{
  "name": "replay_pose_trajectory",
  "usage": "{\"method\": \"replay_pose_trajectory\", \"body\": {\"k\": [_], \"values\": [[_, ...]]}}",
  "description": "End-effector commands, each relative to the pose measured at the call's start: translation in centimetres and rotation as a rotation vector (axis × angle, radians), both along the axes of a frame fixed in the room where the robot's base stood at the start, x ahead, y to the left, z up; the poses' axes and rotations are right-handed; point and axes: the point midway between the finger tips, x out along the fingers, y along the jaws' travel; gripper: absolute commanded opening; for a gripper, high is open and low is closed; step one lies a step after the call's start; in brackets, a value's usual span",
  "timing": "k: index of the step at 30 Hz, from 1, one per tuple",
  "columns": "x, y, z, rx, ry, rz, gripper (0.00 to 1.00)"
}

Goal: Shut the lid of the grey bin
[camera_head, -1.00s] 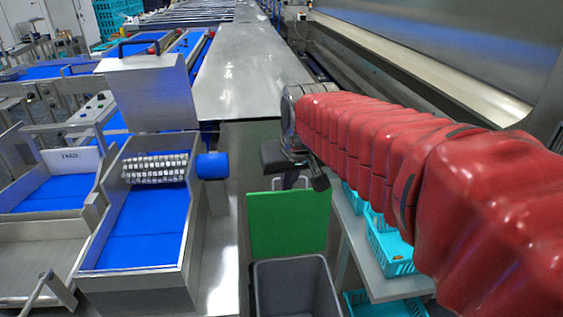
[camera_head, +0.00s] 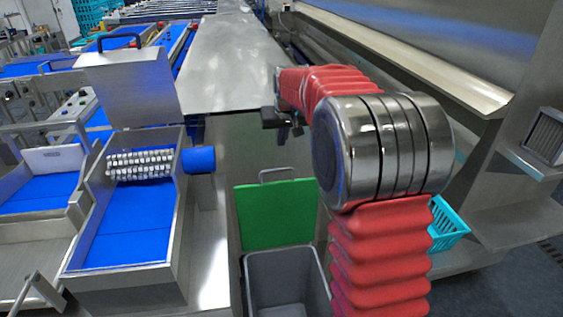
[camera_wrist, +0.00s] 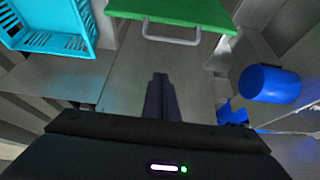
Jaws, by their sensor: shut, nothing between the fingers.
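The grey bin (camera_head: 287,283) stands on the floor in the lower middle of the head view, its top open. Its green lid (camera_head: 277,218) stands raised at the bin's far edge, with a grey loop handle (camera_head: 275,173) along the top. My gripper (camera_head: 290,138) is above and beyond the lid, apart from it. In the wrist view my gripper (camera_wrist: 162,82) is shut and empty. The lid (camera_wrist: 185,10) and its handle (camera_wrist: 170,36) show at the top of that view, ahead of the fingertips with a gap between.
A steel grading unit with a blue bed (camera_head: 130,228) and a blue roller end (camera_head: 199,160) stands left of the bin. A turquoise crate (camera_head: 445,224) is at the right, and also shows in the wrist view (camera_wrist: 50,42). A long steel table (camera_head: 225,60) lies beyond.

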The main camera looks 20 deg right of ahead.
Motion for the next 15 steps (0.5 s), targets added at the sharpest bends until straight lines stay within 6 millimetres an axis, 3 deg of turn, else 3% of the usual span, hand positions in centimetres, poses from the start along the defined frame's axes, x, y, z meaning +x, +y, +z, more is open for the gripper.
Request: {"method": "replay_pose_trajectory", "body": {"k": [15], "values": [[0.42, -0.15, -0.81, 0.0, 0.001, -0.001, 0.0]]}}
